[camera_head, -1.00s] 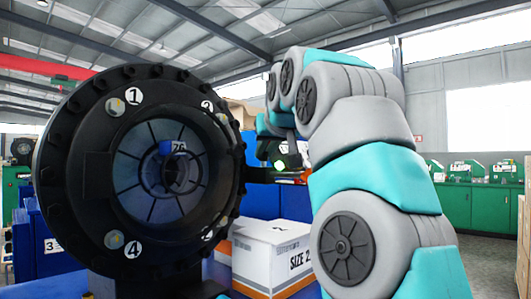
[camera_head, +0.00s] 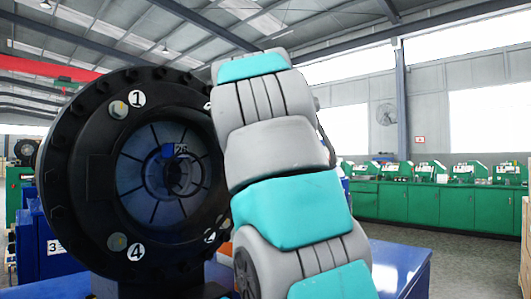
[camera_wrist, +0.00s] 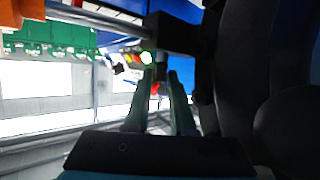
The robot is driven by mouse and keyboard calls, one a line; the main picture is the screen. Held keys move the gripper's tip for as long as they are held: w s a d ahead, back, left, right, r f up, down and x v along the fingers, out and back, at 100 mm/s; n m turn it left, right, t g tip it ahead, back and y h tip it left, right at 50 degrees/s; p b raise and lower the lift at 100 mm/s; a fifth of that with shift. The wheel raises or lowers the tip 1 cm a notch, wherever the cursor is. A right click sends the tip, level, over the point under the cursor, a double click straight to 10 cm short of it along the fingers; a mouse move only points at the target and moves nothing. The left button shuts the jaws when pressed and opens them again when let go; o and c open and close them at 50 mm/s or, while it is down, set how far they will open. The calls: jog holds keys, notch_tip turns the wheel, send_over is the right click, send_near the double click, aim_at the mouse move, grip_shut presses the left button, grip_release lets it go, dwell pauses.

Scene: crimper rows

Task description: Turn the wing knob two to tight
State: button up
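The black round crimper head (camera_head: 66,190) stands at the left in the head view, with numbered knobs around its face. Knob one (camera_head: 119,109) is at its upper left and knob four (camera_head: 117,241) at its lower left. Wing knob two, at the upper right, is hidden behind my arm; only a sliver of its white label (camera_head: 208,105) shows. My gripper (camera_wrist: 161,75) shows in the wrist view with two fingers slightly apart and nothing visible between them. Dark crimper parts (camera_wrist: 235,80) lie close to its right. I cannot make out knob two there.
A blue surface (camera_head: 400,262) extends to the right of the crimper. Green cabinets (camera_head: 440,205) with machines line the far right, with open floor before them. A small bright light (camera_wrist: 147,58) shows near the fingertips in the wrist view.

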jog(key=o, duration=0.3)
dwell(0.5)
